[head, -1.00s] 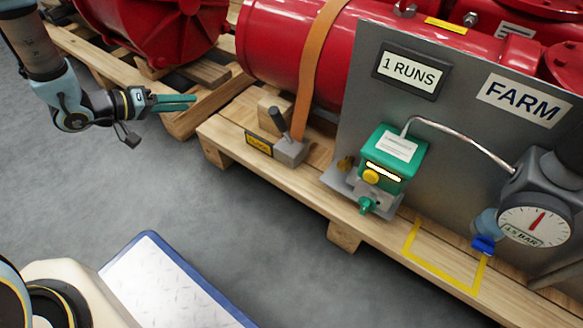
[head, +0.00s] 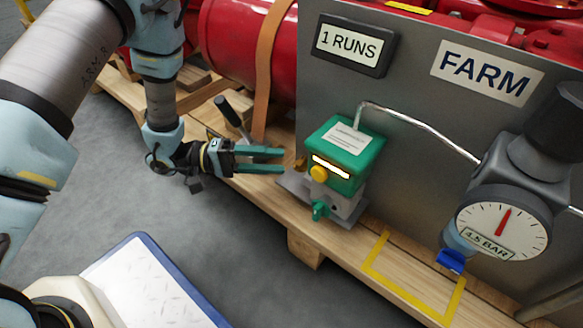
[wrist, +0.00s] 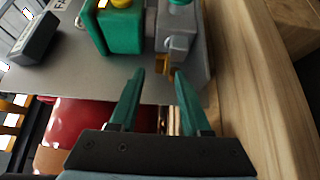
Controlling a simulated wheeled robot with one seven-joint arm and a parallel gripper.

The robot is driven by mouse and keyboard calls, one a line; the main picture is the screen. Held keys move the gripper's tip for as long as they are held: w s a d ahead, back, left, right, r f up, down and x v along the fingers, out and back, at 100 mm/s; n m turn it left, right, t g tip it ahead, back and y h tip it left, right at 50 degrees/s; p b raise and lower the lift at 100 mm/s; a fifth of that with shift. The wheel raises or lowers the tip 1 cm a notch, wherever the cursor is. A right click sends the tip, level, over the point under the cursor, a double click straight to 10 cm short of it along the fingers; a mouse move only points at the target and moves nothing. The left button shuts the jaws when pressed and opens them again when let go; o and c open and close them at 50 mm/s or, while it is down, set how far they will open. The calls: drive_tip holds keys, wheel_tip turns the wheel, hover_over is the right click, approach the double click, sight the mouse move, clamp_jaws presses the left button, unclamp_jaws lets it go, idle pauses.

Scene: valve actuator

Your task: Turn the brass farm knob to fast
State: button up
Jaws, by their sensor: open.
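The brass knob (wrist: 162,64) is on the side of the grey valve block (head: 345,205), under the green actuator box (head: 345,150) at the FARM panel. In the head view a little of the brass knob (head: 300,165) shows just beyond my fingertips. My gripper (head: 284,160) reaches in from the left, open, with its green fingers apart. In the wrist view the knob lies ahead of my gripper (wrist: 159,74), roughly between the fingertips; I cannot tell whether they touch it. No fast or slow marking is readable.
A gauge (head: 502,230) and blue handle (head: 451,261) are at right.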

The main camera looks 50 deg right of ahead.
sight(298, 161)
drive_tip(key=shift+b+x, duration=0.7)
drive_tip(key=shift+x, duration=1.3)
drive_tip(key=shift+c, duration=0.2)
clamp_jaws()
drive_tip(key=shift+r, duration=0.1)
